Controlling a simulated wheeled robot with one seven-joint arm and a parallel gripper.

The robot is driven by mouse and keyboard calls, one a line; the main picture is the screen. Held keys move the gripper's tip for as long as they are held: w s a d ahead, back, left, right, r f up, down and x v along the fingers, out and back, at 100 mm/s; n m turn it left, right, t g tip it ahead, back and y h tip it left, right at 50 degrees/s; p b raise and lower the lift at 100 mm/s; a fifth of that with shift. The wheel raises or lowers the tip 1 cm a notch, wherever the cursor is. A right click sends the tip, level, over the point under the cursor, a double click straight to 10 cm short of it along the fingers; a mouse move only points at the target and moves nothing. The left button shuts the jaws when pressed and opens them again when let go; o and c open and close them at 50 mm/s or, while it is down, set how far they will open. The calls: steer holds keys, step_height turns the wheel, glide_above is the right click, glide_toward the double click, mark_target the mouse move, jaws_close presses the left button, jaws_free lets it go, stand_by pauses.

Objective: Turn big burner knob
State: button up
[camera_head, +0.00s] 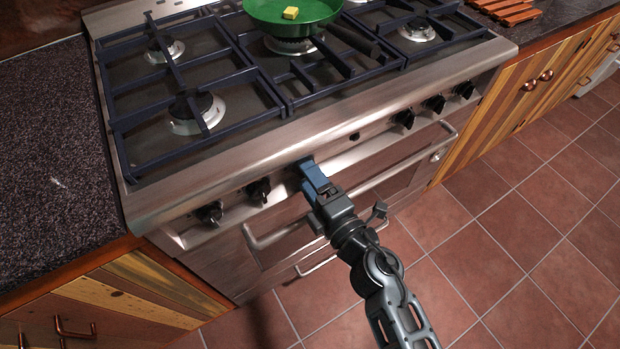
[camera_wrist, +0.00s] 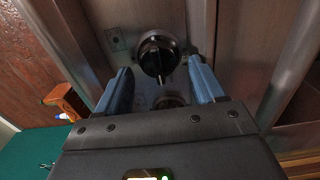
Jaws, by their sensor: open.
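The stove front (camera_head: 285,175) carries a row of black knobs. In the wrist view a round black knob (camera_wrist: 158,55) with a bar handle and a pale mark lies between and beyond my two blue fingertips. My gripper (camera_head: 308,166) is open at the panel, right of the two left knobs (camera_head: 259,190) (camera_head: 210,212); it also shows in the wrist view (camera_wrist: 159,68). The fingers stand on either side of the knob, with no clear contact. In the head view my gripper hides that knob. No label tells which knob is the big burner's.
More knobs (camera_head: 404,119) sit to the right on the panel. A long oven handle (camera_head: 400,165) runs below it. The tiled floor (camera_head: 520,220) is clear.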

steer(key=v, duration=0.7)
steer(key=shift+s+d, duration=0.2)
steer(key=shift+s, duration=0.1)
steer(key=s+d+r+m+t+h, duration=0.1)
steer(key=s+d+r+m+h, duration=0.15)
steer(key=s+d+m, duration=0.55)
steer(key=s+d+r+m+h, duration=0.1)
steer(key=s+d+m+h, duration=0.3)
steer(key=s, duration=0.5)
steer(key=s+d+r+m+h, duration=0.1)
steer(key=s+d+r+m, duration=0.2)
steer(key=s+m, duration=0.3)
steer(key=s+d+r+m+g+h, duration=0.1)
steer(key=s+d+r+m+h, duration=0.1)
steer(key=s+d+r+m, duration=0.2)
step_height(320, 180, up, 3)
steer(key=s+m, duration=0.2)
steer(key=s, duration=0.1)
steer(key=shift+f+m, duration=0.25)
steer(key=shift+m, duration=0.15)
steer(key=shift+h, duration=0.25)
steer(key=shift+c, duration=0.3)
jaws_close()
steer(key=shift+w, duration=0.1)
stand_by(0.6)
